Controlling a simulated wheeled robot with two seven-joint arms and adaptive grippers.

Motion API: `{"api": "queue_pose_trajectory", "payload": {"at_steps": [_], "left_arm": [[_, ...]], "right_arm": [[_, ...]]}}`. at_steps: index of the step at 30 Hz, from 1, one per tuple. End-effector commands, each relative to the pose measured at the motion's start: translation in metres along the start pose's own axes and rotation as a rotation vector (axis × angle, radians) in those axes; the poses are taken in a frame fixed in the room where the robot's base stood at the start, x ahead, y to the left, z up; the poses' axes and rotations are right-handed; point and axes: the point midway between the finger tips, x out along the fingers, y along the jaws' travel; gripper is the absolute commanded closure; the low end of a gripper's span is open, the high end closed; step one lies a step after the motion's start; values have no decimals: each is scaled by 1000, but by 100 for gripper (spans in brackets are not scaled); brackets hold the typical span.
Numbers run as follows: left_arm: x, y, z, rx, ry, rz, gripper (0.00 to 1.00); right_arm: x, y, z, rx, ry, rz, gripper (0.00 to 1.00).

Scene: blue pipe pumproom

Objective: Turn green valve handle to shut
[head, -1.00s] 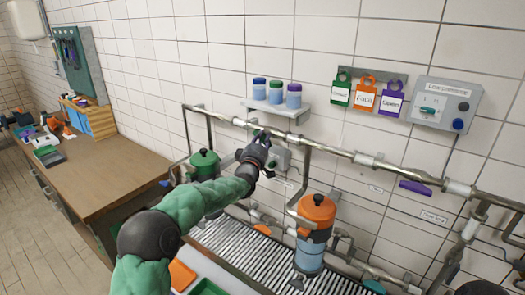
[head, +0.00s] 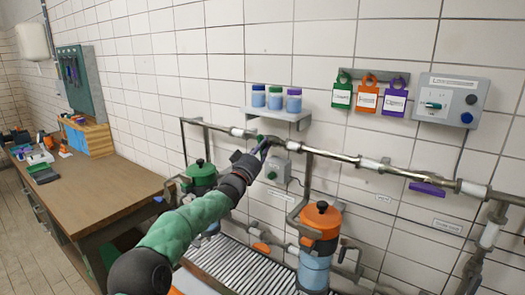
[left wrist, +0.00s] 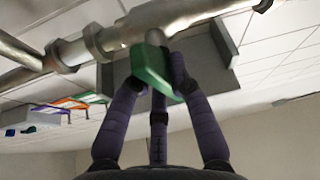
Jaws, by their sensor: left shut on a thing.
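The green valve handle (left wrist: 152,68) sits on the metal pipe (left wrist: 165,20) in the left wrist view. The fingers of my left gripper (left wrist: 158,88) are closed around it from both sides. In the head view my left gripper (head: 262,148) reaches up to the upper pipe (head: 340,157), and only a bit of green shows at its fingertips. The fingers hide most of the handle there, so its exact angle is hard to tell. My right gripper is not in view.
A shelf with three jars (head: 275,112) is on the wall just above the gripper. A grey box with a green button (head: 275,172) is below the pipe. Green-topped (head: 200,172) and orange-topped (head: 321,220) canisters stand below. A wooden workbench (head: 90,200) is at left.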

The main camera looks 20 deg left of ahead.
Motion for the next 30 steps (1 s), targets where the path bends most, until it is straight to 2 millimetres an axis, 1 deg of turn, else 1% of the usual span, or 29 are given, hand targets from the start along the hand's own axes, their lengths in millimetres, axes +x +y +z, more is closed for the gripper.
{"api": "queue_pose_trajectory", "payload": {"at_steps": [1, 6, 12, 29, 30], "left_arm": [[0, -1, 4, 29, -7, 11, 100], [-1, -1, 4, 120, -7, 49, 100], [-1, -1, 5, 186, -8, 77, 100], [-1, 0, 5, 220, -7, 92, 100], [-1, 0, 5, 220, -6, 92, 77]], "right_arm": [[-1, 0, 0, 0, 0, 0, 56], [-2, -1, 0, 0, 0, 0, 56], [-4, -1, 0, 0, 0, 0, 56], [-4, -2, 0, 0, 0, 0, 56], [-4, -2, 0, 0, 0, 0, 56]]}}
